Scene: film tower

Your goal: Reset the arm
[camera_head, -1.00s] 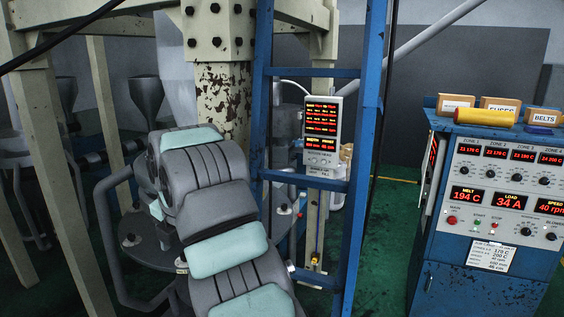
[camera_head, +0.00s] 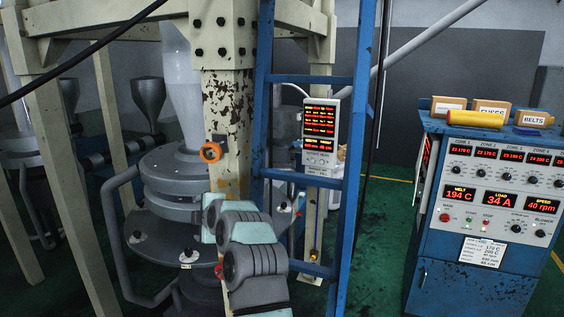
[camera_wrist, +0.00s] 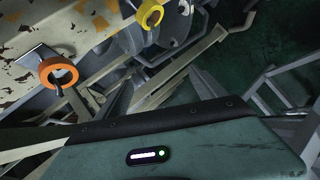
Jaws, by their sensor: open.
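My arm shows in the head view at the lower middle, in front of the round grey machine base. Its end points away from the camera, so the fingers of my gripper are hidden there. In the wrist view the teal and dark housing of my gripper (camera_wrist: 165,128) fills the bottom, with a small lit indicator on it. Nothing is seen held. An orange handwheel (camera_head: 211,152) sits on the chipped cream column (camera_head: 226,110), above my arm's end. The orange handwheel also shows in the wrist view (camera_wrist: 59,76), apart from my gripper, with a yellow ring (camera_wrist: 148,13) farther up.
A blue ladder (camera_head: 347,190) stands right of my arm, close beside it. A readout box (camera_head: 320,137) hangs behind it. The blue control cabinet (camera_head: 490,185) stands at the right with boxes on top. Green floor (camera_head: 385,240) is clear between ladder and cabinet.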

